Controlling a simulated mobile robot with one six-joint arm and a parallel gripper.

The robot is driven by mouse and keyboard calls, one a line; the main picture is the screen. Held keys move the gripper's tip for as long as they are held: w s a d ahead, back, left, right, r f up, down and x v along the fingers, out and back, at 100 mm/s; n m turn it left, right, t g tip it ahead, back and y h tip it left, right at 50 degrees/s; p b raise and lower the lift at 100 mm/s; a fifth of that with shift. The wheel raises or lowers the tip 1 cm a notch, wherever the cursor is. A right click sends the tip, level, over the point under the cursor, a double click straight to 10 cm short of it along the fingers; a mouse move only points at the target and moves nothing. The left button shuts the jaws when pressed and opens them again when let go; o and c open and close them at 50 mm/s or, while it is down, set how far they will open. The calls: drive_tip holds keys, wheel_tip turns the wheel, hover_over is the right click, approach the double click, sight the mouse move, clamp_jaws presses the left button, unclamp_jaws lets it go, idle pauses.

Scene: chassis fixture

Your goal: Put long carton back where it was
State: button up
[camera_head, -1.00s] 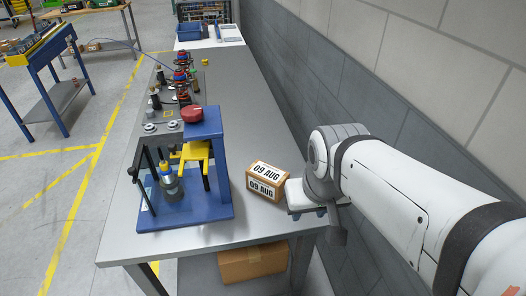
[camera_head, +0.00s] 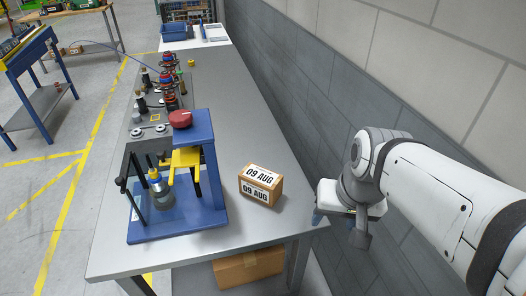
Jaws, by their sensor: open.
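A small brown carton (camera_head: 261,185) with white "09 AUG" labels on its top and front sits on the grey table, right of the blue fixture. It may be the long carton, but I cannot be sure. My gripper (camera_head: 325,216) is at the table's right front corner, to the right of the carton and apart from it. It is open, and I see nothing held in it. Its fingers are small and partly hidden by the gripper body.
The blue press fixture (camera_head: 212,165) with a red knob stands left of the carton. The grey table (camera_head: 232,110) is clear behind the carton. Another cardboard box (camera_head: 248,268) is below the tabletop. A grey wall (camera_head: 310,110) runs along the right.

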drive_tip(key=o, duration=0.4)
drive_tip(key=a+f+m+g+y, duration=0.1)
drive_tip(key=a, duration=0.1)
drive_tip(key=w+a+f+m+g+y+b, duration=0.1)
drive_tip(key=a+f+m+y, duration=0.1)
drive_tip(key=w+a+f+m+g+y, duration=0.1)
drive_tip(key=a+f+m+y, duration=0.1)
drive_tip(key=a, duration=0.1)
drive_tip(key=shift+w+f+b, duration=0.15)
drive_tip(key=shift+b, duration=0.25)
drive_tip(key=o, duration=0.3)
drive_tip(key=w+a+m+y, duration=0.1)
drive_tip(key=w+m+y, duration=0.1)
drive_tip(key=w+a+f+m+y+b, duration=0.1)
drive_tip(key=w+a+m+y, duration=0.1)
drive_tip(key=shift+a+f, duration=0.1)
drive_tip(key=shift+a, duration=0.2)
drive_tip(key=m+t+y+b, duration=0.2)
drive_tip(key=m+t+y, duration=0.4)
drive_tip(key=m+t, duration=0.6)
hover_over(279, 189)
drive_tip(key=v, duration=0.3)
wheel_tip(279, 189, down, 5)
drive_tip(key=m+g, duration=0.2)
drive_tip(key=shift+g, duration=0.3)
wheel_tip(279, 189, down, 7)
drive_tip(key=shift+r, duration=0.1)
drive_tip(key=shift+p+x, duration=0.7)
drive_tip(key=shift+x, duration=3.15)
